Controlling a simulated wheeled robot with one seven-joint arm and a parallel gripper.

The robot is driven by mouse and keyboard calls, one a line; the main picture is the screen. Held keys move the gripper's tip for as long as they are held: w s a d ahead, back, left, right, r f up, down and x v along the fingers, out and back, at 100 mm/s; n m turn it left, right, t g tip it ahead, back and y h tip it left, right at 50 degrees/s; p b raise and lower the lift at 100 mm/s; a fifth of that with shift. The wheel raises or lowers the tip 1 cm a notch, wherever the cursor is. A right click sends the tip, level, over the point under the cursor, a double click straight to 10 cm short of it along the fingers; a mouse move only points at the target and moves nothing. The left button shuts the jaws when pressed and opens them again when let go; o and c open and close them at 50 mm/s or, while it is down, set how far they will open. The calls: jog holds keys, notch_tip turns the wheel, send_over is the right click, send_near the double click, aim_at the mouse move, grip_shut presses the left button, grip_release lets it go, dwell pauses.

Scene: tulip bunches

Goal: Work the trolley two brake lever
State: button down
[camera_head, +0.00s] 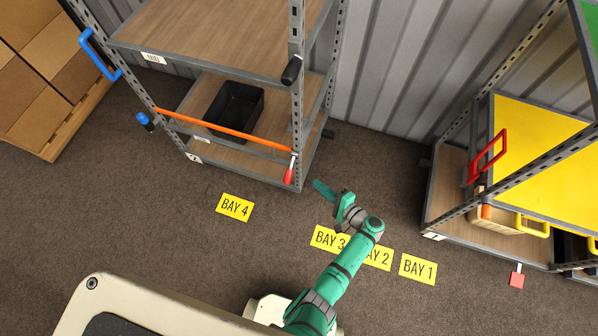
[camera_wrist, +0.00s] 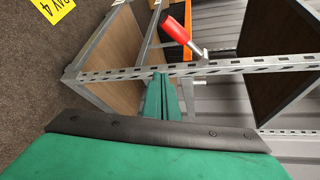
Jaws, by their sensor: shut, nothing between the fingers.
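The left metal rack (camera_head: 303,176) carries a small plate that seems to read 2. A red-handled lever (camera_head: 289,175) hangs at its near right post, at the end of an orange bar (camera_head: 225,130). In the wrist view the red grip (camera_wrist: 175,30) with its metal shank stands beyond the perforated post (camera_wrist: 225,67). No label names this as the brake lever. My gripper (camera_head: 323,189) is right of the red grip, apart from it. In the wrist view its fingers (camera_wrist: 161,78) are shut and empty, with the tips close to the post; contact cannot be told.
The left rack also has a black handle (camera_head: 291,71), a blue knob (camera_head: 145,121), a blue handle (camera_head: 98,52) and a black bin (camera_head: 235,112). The right rack (camera_head: 427,208) has a red handle (camera_head: 489,158). Floor left of BAY 4 (camera_head: 234,207) is clear.

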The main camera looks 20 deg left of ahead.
aim_at(290, 170)
jog(key=w+a+r, duration=0.1)
jog(key=w+a, duration=0.1)
jog(key=a, duration=0.7)
jog(key=shift+w+a+r+y, duration=0.2)
jog(key=shift+w+r+y, duration=0.2)
dwell(0.4)
dwell(0.4)
